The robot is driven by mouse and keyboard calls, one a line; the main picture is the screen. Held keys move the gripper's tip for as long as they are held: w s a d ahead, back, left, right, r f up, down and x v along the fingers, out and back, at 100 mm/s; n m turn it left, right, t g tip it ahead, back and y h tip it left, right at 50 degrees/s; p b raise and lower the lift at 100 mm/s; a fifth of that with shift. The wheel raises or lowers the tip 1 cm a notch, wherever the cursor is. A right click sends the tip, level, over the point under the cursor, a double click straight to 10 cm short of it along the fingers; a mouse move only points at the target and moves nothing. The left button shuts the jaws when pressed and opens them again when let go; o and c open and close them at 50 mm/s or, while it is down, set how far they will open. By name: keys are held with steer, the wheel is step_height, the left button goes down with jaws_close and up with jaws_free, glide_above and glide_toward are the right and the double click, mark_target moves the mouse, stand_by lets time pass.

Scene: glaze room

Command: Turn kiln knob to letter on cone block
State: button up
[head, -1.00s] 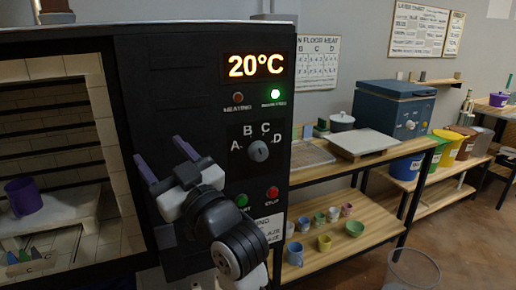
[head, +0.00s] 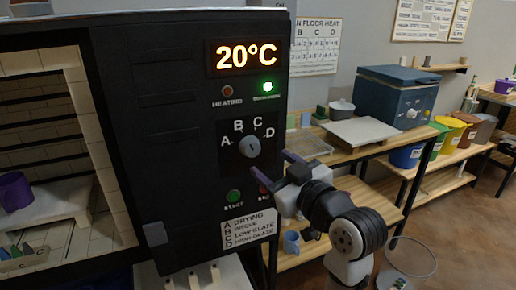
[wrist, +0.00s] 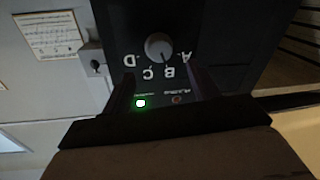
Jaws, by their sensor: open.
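The grey kiln knob (head: 249,147) is on the black control panel, below an arc of letters A, B, C, D. It also shows in the wrist view (wrist: 159,47), where the letters are upside down. Its pointer is too small to read surely. The cone block (head: 24,258) stands inside the open kiln at lower left, with green, blue and grey cones; its small lettering seems to include a C. My gripper (head: 272,168) is open and empty, just right of and below the knob in the head view. In the wrist view its fingers (wrist: 160,92) point towards the panel, apart from the knob.
The display (head: 246,57) reads 20°C and a green light (head: 267,87) glows. A green start button (head: 233,197) and a red button (head: 264,190) sit below the knob, the red one partly hidden. A purple mug (head: 15,192) stands in the kiln. Shelves stand at right.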

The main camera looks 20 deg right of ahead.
mark_target(254, 150)
steer(key=w, duration=0.2)
steer(key=w+a, duration=0.1)
steer(key=w, duration=0.1)
steer(key=w+p, duration=0.1)
steer(key=w, duration=0.2)
steer(key=shift+a, duration=0.15)
steer(key=c, duration=1)
steer(key=shift+o, duration=0.2)
steer(key=shift+m, duration=0.3)
steer(key=m+p, duration=0.1)
steer(key=m, duration=0.2)
steer(key=shift+t, duration=0.3)
steer(key=m+p, duration=0.1)
steer(key=m, duration=0.1)
steer(key=m+p, duration=0.1)
steer(key=m, duration=0.2)
steer(key=shift+f+t+h, duration=0.15)
steer(key=shift+t+h, duration=0.15)
steer(key=shift+m, duration=0.5)
